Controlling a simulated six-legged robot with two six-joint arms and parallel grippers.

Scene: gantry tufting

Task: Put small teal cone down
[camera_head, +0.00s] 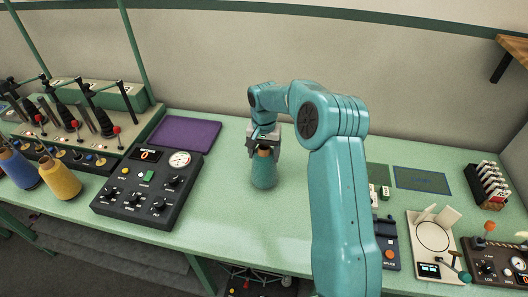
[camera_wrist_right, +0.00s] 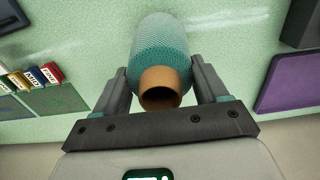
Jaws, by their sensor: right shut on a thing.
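The small teal cone (camera_head: 263,172) is a teal yarn cone with a brown core tube at its top. It stands about upright at the middle of the green table (camera_head: 235,222). My right gripper (camera_head: 264,146) comes from above and is shut on the cone's top. In the right wrist view the cone (camera_wrist_right: 160,48) and its brown tube end lie between the two fingers of my right gripper (camera_wrist_right: 162,88). I cannot tell whether the cone's base touches the table. My left gripper is not in view.
A black control panel (camera_head: 147,190) and a purple mat (camera_head: 184,134) lie left of the cone. Yellow (camera_head: 60,177) and blue (camera_head: 18,168) cones stand at the far left. Small devices and a blue-edged mat (camera_head: 422,180) are at the right. The table around the cone is clear.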

